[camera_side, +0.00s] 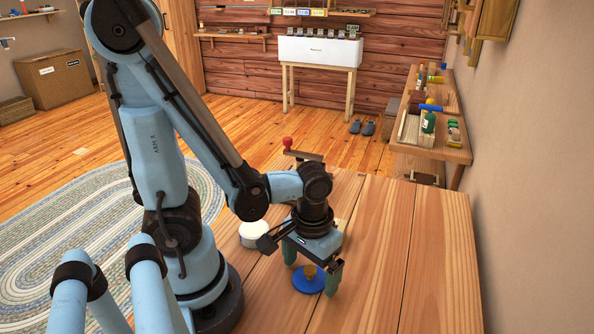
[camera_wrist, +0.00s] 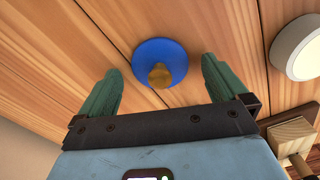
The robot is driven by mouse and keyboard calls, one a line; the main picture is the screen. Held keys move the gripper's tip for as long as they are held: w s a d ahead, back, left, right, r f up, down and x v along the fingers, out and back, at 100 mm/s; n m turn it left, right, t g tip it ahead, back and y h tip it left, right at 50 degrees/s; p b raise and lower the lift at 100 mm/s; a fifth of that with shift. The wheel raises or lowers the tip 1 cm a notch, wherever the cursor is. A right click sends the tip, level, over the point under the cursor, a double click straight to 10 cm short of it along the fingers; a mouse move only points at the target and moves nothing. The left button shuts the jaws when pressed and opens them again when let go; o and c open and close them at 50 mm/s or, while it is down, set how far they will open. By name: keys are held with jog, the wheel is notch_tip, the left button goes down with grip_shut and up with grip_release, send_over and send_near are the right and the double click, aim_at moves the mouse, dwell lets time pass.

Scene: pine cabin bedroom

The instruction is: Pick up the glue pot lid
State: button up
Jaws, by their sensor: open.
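The glue pot lid, a round blue disc with a yellow-brown knob, lies on the plank table below my gripper in the side view (camera_side: 301,285). In the wrist view the lid (camera_wrist: 158,50) shows between and just beyond the green fingertips, knob toward me. My gripper (camera_side: 311,270) points down with its fingers apart, one on each side of the knob. It also shows in the wrist view (camera_wrist: 160,68), open and empty. I see clear gaps between the fingers and the knob in the wrist view; the exact height above the lid is hard to tell.
A white round container (camera_side: 253,235) stands left of my gripper; it shows at the right of the wrist view (camera_wrist: 298,48). A wooden piece with a red ball (camera_side: 288,143) stands behind my gripper. The table (camera_side: 430,260) is bare to the right.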

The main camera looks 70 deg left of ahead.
jog(key=shift+f, duration=0.15)
jog(key=c, duration=1.1)
